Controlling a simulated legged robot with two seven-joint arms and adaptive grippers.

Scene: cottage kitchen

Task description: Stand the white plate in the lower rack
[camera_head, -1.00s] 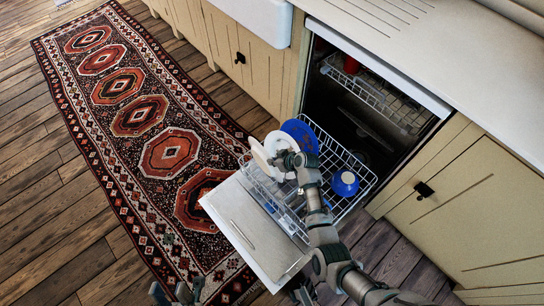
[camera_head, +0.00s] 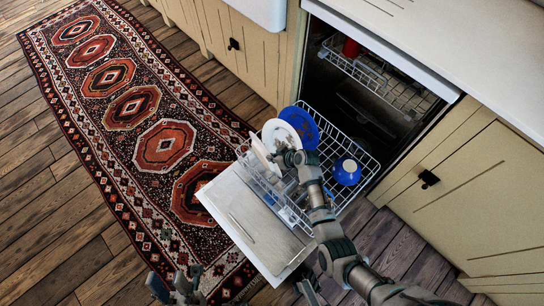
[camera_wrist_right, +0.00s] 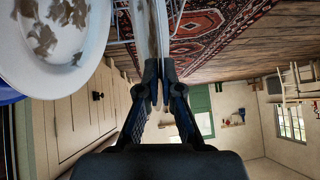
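My right gripper (camera_wrist_right: 157,95) is shut on the edge of a white plate (camera_wrist_right: 151,28), seen nearly edge-on in the right wrist view. In the head view this plate (camera_head: 260,153) is upright, slightly tilted, at the front left of the pulled-out lower rack (camera_head: 335,207). Whether its bottom edge touches the wires is hidden. A second white plate with brown stains (camera_wrist_right: 62,38) stands behind it; in the head view it (camera_head: 281,134) leans near a blue plate (camera_head: 301,126). My left gripper (camera_head: 176,287) is empty at the bottom edge, its fingers apart.
A blue bowl (camera_head: 347,171) sits at the rack's right. The open dishwasher door (camera_head: 252,222) lies below the rack. The upper rack (camera_head: 385,85) holds a red item (camera_head: 351,48). A patterned rug (camera_head: 163,145) covers the floor at left.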

